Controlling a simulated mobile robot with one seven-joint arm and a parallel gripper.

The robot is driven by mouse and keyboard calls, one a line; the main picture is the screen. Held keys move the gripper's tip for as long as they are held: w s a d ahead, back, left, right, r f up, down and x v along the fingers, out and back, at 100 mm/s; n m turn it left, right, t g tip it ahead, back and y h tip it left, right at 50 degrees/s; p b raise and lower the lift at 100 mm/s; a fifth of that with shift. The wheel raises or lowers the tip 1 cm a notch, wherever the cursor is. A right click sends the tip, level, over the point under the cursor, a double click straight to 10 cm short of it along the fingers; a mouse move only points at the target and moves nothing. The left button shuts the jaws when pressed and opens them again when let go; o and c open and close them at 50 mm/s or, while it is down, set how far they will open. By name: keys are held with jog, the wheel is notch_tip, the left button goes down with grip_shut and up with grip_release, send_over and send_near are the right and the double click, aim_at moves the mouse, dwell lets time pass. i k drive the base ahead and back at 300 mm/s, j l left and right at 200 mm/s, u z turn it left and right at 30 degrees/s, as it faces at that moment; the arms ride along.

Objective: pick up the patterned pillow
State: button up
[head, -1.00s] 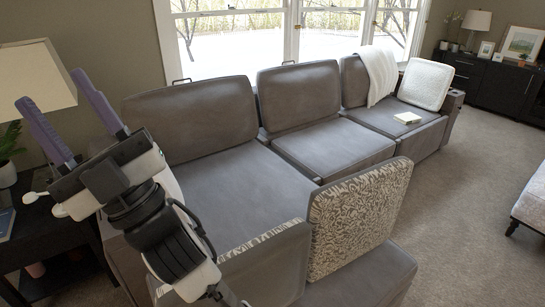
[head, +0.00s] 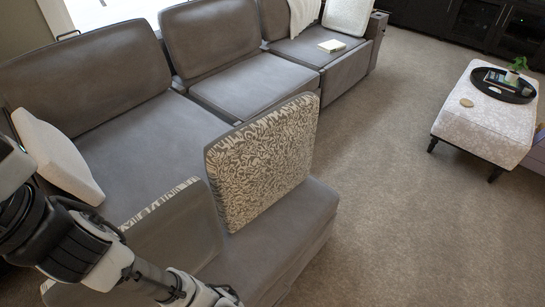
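The patterned pillow (head: 265,160) stands upright on the near section of the grey sofa (head: 130,115), in the middle of the head view. Its cream-and-grey leafy face is turned toward me. My arm reaches in at the lower left of the head view, to the left of the pillow and apart from it. My gripper is beyond the left edge of the picture, so its fingers do not show.
A grey cushion with a patterned edge (head: 168,232) is left of the pillow. A white pillow (head: 58,158) lies close to my arm. A book (head: 332,46) lies on the far seat. A white ottoman (head: 485,125) with a dark tray stands right. Carpet between is clear.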

aim_at(251, 166)
jog(key=i+l+u, duration=0.1)
jog(key=l, duration=0.25)
jog(key=i+l+u, duration=0.1)
jog(key=l, duration=0.3)
jog(key=i+l+u, duration=0.1)
jog(key=i+l, duration=0.15)
jog(key=l, duration=0.15)
jog(key=i+l+u, duration=0.15)
jog(key=l, duration=0.25)
jog(key=l+u, duration=0.1)
jog(key=l, duration=0.3)
jog(key=i, duration=0.05)
